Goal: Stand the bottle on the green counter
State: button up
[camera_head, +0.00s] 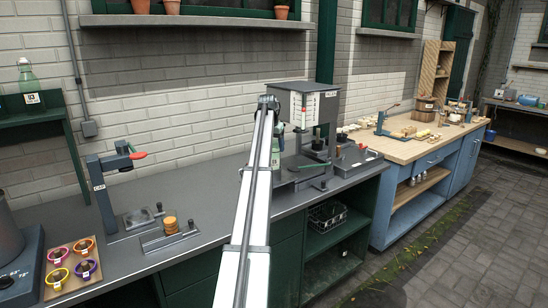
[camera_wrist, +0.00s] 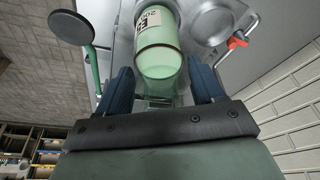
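A green bottle (camera_head: 276,158) with a pale label shows partly behind my arm in the head view, by the press on the grey-topped, dark green counter (camera_head: 215,180). In the wrist view the green bottle (camera_wrist: 160,58) lies straight ahead, between the two blue fingers of my gripper (camera_wrist: 160,78). Narrow gaps show on both sides of it, so the fingers look open and not closed on it. My arm hides part of the bottle in the head view, and its contact with what is under it cannot be seen.
Another green bottle (camera_head: 28,82) stands on a green shelf (camera_head: 35,117) at left. A capping stand (camera_head: 104,195), a tray of coloured rings (camera_head: 72,265) and small plates occupy the counter's left. Bare countertop lies left of my arm.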

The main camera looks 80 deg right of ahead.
jog(key=c, duration=0.6)
jog(key=shift+r, duration=1.55)
jog(key=w+a+f, duration=0.1)
jog(key=w+a, duration=0.3)
jog(key=w, duration=0.3)
jog(key=shift+w+a+f, duration=0.1)
jog(key=shift+a+f, duration=1.7)
jog(key=shift+a, duration=0.25)
jog(key=shift+a+f, duration=1.75)
jog(key=shift+a, duration=0.35)
jog(key=shift+w+a+f, duration=0.1)
jog(key=shift+a+f, duration=1.7)
jog(key=shift+a, duration=0.25)
